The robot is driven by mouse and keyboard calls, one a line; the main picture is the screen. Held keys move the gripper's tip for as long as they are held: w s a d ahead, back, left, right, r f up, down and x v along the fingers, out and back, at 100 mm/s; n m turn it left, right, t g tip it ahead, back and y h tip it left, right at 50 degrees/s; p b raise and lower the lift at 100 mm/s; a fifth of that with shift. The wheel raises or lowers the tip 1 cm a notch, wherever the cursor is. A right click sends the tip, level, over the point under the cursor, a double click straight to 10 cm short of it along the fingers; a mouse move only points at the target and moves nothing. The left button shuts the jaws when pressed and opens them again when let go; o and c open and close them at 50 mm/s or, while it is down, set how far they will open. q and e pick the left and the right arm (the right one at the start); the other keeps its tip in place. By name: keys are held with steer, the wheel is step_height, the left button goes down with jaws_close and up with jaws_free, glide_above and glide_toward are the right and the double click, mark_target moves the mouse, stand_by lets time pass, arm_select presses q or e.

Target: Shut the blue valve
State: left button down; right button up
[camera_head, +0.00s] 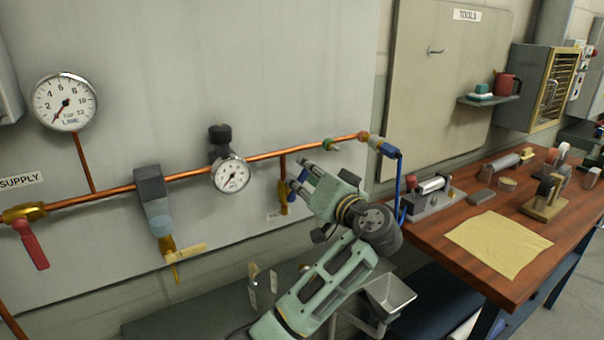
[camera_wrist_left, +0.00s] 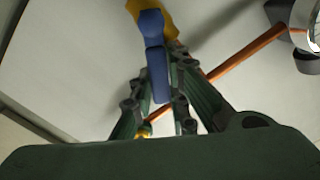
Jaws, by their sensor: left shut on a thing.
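The blue valve is on a short copper branch below the main pipe, with a brass body (camera_head: 283,197) that also shows at the top of the left wrist view (camera_wrist_left: 173,22). Its blue handle (camera_wrist_left: 157,72) runs between my left gripper's fingers in the wrist view. My left gripper (camera_head: 300,180) reaches in from the lower right in the head view and is shut on the handle. The fingers hide most of the handle in the head view, so I cannot tell its angle to the pipe there. My right gripper is not in view.
The copper main pipe (camera_head: 110,192) carries a red-handled valve (camera_head: 34,248), a grey-blue filter unit (camera_head: 156,208) and a small gauge (camera_head: 231,174). A large gauge (camera_head: 64,102) sits above. The wooden bench (camera_head: 440,238) with a yellow cloth (camera_head: 498,243) stands at right.

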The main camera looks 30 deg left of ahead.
arm_select(q)
steer(key=shift+f, duration=0.1)
stand_by(0.3)
steer(key=c, duration=1.7)
jaws_free()
steer(key=shift+d, duration=0.1)
steer(key=v, duration=1.1)
steer(key=shift+s+d, duration=0.25)
steer(key=shift+d, duration=0.1)
